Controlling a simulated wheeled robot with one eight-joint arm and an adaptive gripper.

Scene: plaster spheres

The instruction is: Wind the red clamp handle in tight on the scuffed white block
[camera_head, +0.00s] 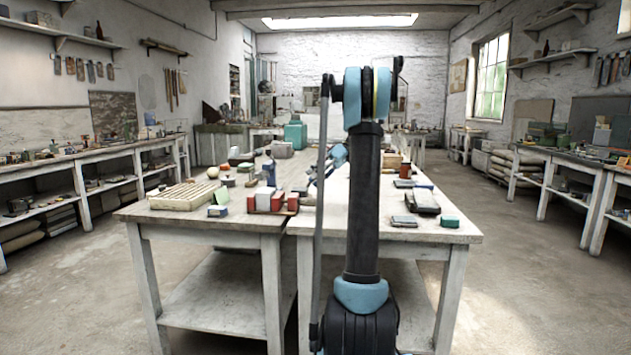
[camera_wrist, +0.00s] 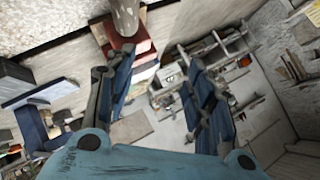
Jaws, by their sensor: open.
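A small group of red and white pieces stands near the front edge of the workbench (camera_head: 230,220) in the head view. It has red parts (camera_head: 263,198) and a pale upright piece, but I cannot tell which part is the clamp handle. In the wrist view a red piece (camera_wrist: 125,32) with a pale cylinder (camera_wrist: 125,14) above it lies beyond the left finger, with whitish pieces close by. The scuffed white block cannot be told apart surely. My gripper (camera_wrist: 155,70) is open with nothing between its blue fingers. In the head view my arm hides most of it.
Dark flat devices (camera_head: 422,201) lie right of my arm. Several small items crowd the bench's rear. Open floor lies on both sides.

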